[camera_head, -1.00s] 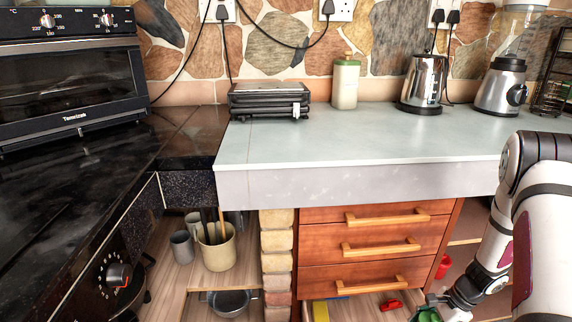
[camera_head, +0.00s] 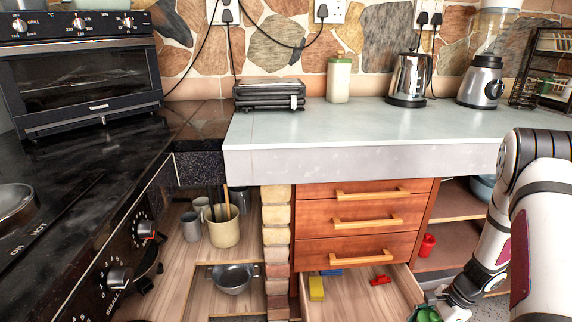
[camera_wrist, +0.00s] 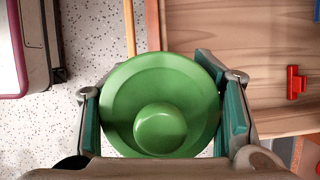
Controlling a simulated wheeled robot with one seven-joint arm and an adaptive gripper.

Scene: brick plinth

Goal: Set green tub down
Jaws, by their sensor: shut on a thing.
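The green tub (camera_wrist: 118,95) is round with a wide rim and a rounded bump in its middle, and fills the centre of the wrist view. My gripper (camera_wrist: 162,88) is shut on it, with one teal-padded finger at each side. In the head view the tub (camera_head: 424,315) shows only partly at the bottom edge, below my gripper (camera_head: 442,300). It is held beside the front right corner of an open bottom drawer (camera_head: 350,297). What lies right under the tub is hidden.
The open drawer holds a yellow block (camera_head: 316,288), a blue thing (camera_head: 331,272) and a red thing (camera_head: 380,281). Speckled floor (camera_wrist: 95,40) lies left of the tub in the wrist view. The pale countertop (camera_head: 350,130) has a clear front; a kettle (camera_head: 409,80) stands behind.

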